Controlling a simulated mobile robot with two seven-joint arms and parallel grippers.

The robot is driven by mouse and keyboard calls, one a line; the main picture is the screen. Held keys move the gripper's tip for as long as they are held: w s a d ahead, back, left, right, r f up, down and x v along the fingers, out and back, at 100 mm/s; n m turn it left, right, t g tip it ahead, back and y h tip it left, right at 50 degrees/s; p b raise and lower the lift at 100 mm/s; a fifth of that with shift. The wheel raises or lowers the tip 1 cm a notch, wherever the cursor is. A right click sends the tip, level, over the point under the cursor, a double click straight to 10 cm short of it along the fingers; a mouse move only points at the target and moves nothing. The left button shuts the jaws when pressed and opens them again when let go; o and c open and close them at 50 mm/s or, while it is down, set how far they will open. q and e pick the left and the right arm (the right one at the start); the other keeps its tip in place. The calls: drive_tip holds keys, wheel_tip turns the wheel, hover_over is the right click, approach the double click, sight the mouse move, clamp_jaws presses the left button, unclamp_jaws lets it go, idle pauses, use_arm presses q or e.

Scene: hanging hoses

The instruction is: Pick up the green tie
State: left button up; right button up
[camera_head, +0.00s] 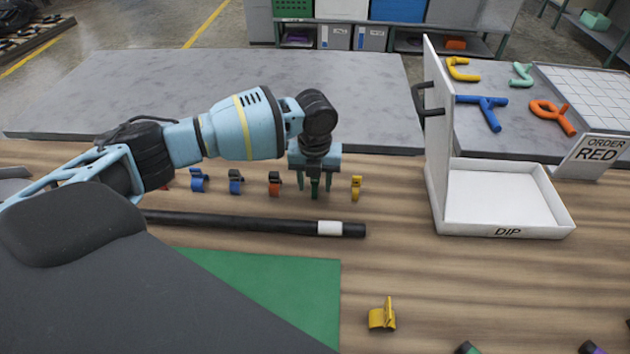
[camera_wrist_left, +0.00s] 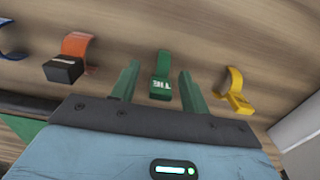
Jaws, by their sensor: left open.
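The green tie (camera_wrist_left: 161,80) lies on the wooden table, marked "TIE" in white in the left wrist view. My left gripper (camera_wrist_left: 157,82) is open, with its two green fingers on either side of the tie. In the head view my left gripper (camera_head: 315,190) points down over the row of ties, and the green tie (camera_head: 315,188) shows only partly between the fingers. I cannot tell whether the fingers touch it. My right gripper is not in view.
An orange tie (camera_head: 275,183) and a yellow tie (camera_head: 356,187) flank the green one, with blue ties (camera_head: 236,181) further left. A black hose (camera_head: 260,222) lies in front.

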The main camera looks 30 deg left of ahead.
use_arm(q)
clamp_jaws()
drive_tip(key=shift+r, duration=0.1)
drive_tip(key=shift+r, duration=0.5)
wheel_tip(320, 180, up, 2)
drive_tip(key=shift+r, duration=0.2)
drive_tip(key=s+d, duration=0.3)
drive_tip(key=s, duration=0.1)
drive_tip(key=s+d+r, duration=0.1)
drive_tip(key=s+d, duration=0.3)
drive_tip(key=s+d+p, duration=0.1)
drive_tip(key=s+d, duration=0.2)
drive_tip(key=s, duration=0.1)
drive_tip(key=shift+s+d+r, duration=0.15)
drive_tip(key=shift+s+r, duration=0.05)
drive_tip(key=c, duration=0.6)
unclamp_jaws()
clamp_jaws()
